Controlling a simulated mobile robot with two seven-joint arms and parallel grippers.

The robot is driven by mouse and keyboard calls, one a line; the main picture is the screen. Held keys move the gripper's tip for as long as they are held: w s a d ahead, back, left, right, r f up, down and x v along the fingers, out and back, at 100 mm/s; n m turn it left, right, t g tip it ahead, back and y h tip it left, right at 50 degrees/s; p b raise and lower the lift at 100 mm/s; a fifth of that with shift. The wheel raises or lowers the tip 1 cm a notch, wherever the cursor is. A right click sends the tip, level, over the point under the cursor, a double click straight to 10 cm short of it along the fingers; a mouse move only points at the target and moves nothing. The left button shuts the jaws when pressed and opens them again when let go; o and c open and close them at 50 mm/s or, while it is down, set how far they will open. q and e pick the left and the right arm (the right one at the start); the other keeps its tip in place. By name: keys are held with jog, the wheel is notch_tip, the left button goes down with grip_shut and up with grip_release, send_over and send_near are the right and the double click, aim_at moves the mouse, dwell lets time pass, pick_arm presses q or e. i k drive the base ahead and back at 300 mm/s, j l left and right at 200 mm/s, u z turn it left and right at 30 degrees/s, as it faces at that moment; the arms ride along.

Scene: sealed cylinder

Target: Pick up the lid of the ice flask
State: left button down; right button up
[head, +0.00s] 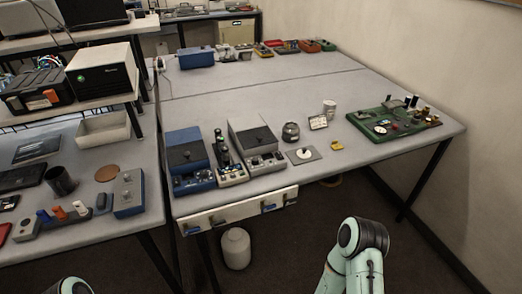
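I cannot tell for sure which thing is the ice flask. A rounded white container (236,248) stands upright on the floor under the front edge of the table. On the table a small dark round pot (290,132) and a silver can (329,109) stand near each other. A dark open cylinder (62,180) stands on the left bench. No separate lid can be made out. Part of my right arm shows at the bottom, right of centre, and a bit of my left arm at the bottom left. Neither gripper is in view.
Boxy instruments, including a blue one (190,162), stand along the front of the grey table (270,95). A green board with parts (393,120) lies at the right. A shelf rack with a black-and-white box (102,73) is at the left. The table's middle is mostly clear.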

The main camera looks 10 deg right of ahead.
aim_at(303, 153)
jog(key=l+u, duration=0.55)
jog(key=u, duration=0.2)
jog(key=l+u, duration=0.55)
jog(key=k+l+u, duration=0.2)
jog(key=l, duration=0.2)
jog(key=l+u, duration=0.15)
jog(key=l, duration=0.15)
jog(key=k+l, duration=0.15)
jog(key=l, duration=0.2)
jog(key=k+l+u, duration=0.15)
jog(key=l, duration=0.15)
jog(key=k+l, duration=0.2)
jog(key=l, duration=0.15)
jog(key=u, duration=0.05)
